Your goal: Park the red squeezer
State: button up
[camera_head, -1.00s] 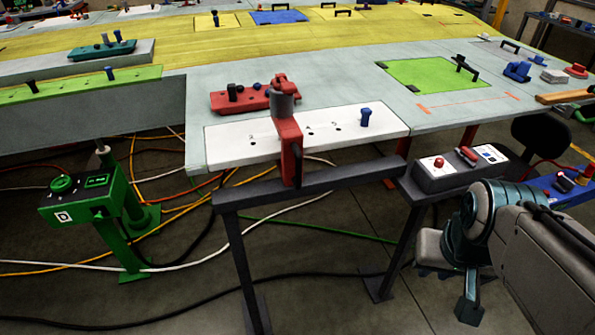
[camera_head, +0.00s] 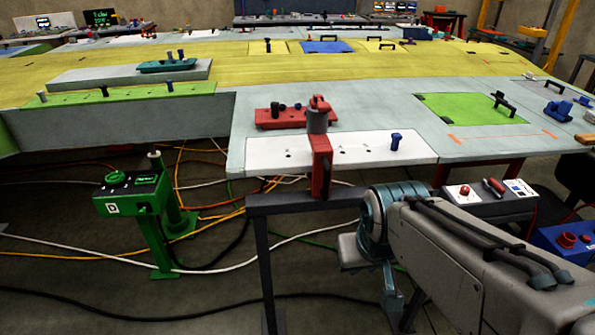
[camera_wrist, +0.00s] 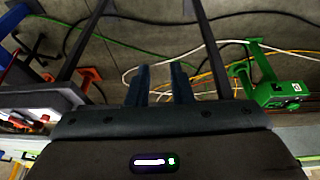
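The red squeezer (camera_head: 321,165) stands upright at the front edge of the white plate (camera_head: 375,150), with a grey cylinder on top and a red part above it. Its lower end is by the dark stand's crossbar (camera_head: 285,201); whether it rests on the bar I cannot tell. My gripper (camera_wrist: 158,75) shows in the wrist view with its two dark fingers apart and nothing between them. In the head view my arm is at the lower right, in front of the stand, and I cannot make out the fingers there. I do not see the squeezer in the wrist view.
A green pedestal box (camera_head: 130,195) stands at left. Cables (camera_head: 215,265) cross the floor. A grey control box (camera_head: 487,200) and a blue box (camera_head: 565,245) are at right. A red fixture (camera_head: 281,117) lies behind the squeezer on the wing jig.

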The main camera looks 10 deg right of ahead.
aim_at(326, 196)
jog(key=w+d+n+t+y, duration=0.1)
jog(key=w+d+n+t, duration=0.1)
jog(key=w+d+t, duration=0.5)
jog(key=w+d+n+t, duration=0.2)
jog(key=w+d+t, duration=0.1)
jog(key=w, duration=0.8)
jog(key=s+a+n+t+y+p, duration=0.1)
jog(key=s+a+n+y, duration=0.25)
jog(key=y, duration=0.55)
jog(key=shift+m, duration=0.35)
jog(key=p+x, duration=0.2)
jog(key=x, duration=0.5)
jog(key=p+x, duration=0.1)
jog(key=x, duration=0.6)
jog(key=shift+s+a+f+p, duration=0.15)
jog(key=shift+a+p, duration=0.1)
jog(key=shift+p, duration=0.15)
grip_shut()
